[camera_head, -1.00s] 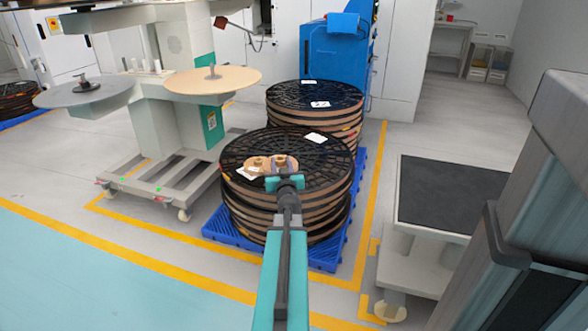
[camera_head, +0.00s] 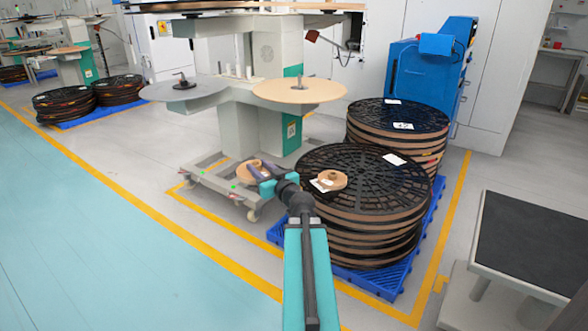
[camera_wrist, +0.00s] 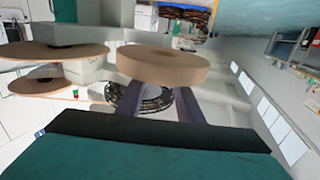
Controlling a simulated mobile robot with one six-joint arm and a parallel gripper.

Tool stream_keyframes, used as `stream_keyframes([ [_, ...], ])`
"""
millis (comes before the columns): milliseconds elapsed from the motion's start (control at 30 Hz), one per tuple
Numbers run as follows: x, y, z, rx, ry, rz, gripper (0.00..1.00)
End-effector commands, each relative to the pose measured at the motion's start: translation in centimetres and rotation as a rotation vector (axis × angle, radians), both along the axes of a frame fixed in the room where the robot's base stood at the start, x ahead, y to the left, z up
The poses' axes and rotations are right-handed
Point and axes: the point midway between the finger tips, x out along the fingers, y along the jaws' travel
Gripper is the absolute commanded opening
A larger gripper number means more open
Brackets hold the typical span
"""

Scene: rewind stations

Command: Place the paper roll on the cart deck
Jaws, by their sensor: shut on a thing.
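A tan paper roll (camera_head: 248,171) is held in my gripper (camera_head: 261,176), left of the near stack of black reels in the head view. In the wrist view the roll (camera_wrist: 160,66) is a thick tan disc at the ends of both dark fingers, which are shut on it. It hangs in the air, clear of any surface. The cart deck (camera_head: 535,240) is a dark flat top on a light grey cart at the right, partly cut off by the frame. The deck part in view is bare. My gripper is far to its left.
A second tan roll (camera_head: 329,180) lies on the near reel stack (camera_head: 385,185), on a blue pallet (camera_head: 370,280). Another reel stack (camera_head: 398,125) and a blue machine (camera_head: 432,75) stand behind. A rewind station with a tan disc (camera_head: 300,92) stands behind my gripper.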

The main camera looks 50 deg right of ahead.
Motion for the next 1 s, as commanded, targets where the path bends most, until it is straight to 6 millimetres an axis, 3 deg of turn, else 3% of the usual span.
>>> stream_keyframes([
  [200, 4.2, 8.6, 0.8, 0.0, 0.0, 0.219, 0.06],
  [500, 7.9, 20.9, 0.9, 0.0, 0.0, 0.53, 0.06],
  [733, 8.8, 30.7, 0.3, 0.001, -0.001, 0.773, 0.06],
  [1000, 7.9, 42.0, -1.3, 0.002, 0.0, 1.055, 0.06],
])
